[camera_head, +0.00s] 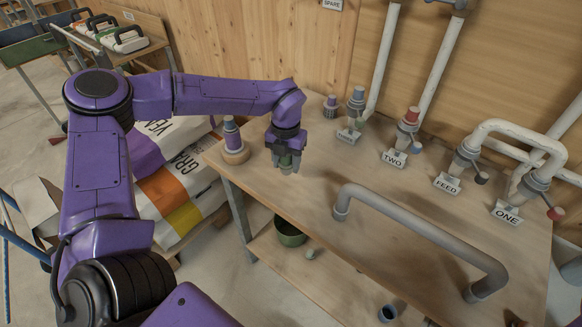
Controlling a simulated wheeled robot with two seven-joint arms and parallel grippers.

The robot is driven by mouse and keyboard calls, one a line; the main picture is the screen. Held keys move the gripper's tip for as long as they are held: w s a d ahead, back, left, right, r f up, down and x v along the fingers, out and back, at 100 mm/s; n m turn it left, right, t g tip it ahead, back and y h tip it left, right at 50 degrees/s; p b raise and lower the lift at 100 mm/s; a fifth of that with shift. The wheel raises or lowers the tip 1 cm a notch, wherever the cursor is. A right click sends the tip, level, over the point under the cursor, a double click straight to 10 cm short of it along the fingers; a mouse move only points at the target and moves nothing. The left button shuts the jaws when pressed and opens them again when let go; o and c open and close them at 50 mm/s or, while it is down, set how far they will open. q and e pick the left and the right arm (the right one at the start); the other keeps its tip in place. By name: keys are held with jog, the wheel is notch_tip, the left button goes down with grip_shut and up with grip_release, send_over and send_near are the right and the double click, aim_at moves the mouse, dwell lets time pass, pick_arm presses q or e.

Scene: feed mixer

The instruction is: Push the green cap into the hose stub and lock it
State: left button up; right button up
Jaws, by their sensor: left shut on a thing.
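My left gripper (286,163) points down over the left part of the wooden table. It is shut on the green cap (286,158), which shows only partly between the dark fingers. Which stub is the hose stub, I cannot tell. The held cap is apart from all of them. My right gripper is not in view.
A loose grey bent pipe (425,233) lies across the right of the table (320,210). White pipes rise at the back. A green bowl (290,232) sits on the lower shelf.

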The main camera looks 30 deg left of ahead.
aim_at(291, 170)
pick_arm(q)
jog(key=f, duration=0.1)
jog(key=w+f+p, duration=0.1)
jog(key=f, duration=0.2)
jog(key=shift+w+d+f, duration=0.15)
jog(key=shift+w+d, duration=0.05)
jog(key=shift+d, duration=0.1)
jog(key=shift+f, duration=0.15)
jog(key=o, duration=1.2)
jog(key=shift+a, duration=0.1)
jog(key=shift+f, duration=0.1)
jog(key=shift+b, duration=0.3)
notch_tip(291, 170, up, 4)
jog(key=shift+w+a+f+b, duration=0.1)
jog(key=shift+w+f+b, duration=0.1)
jog(key=shift+b, duration=0.75)
notch_tip(291, 170, up, 7)
jog(key=shift+s+f+b, duration=0.1)
jog(key=shift+b, duration=0.25)
jog(key=shift+a, duration=0.1)
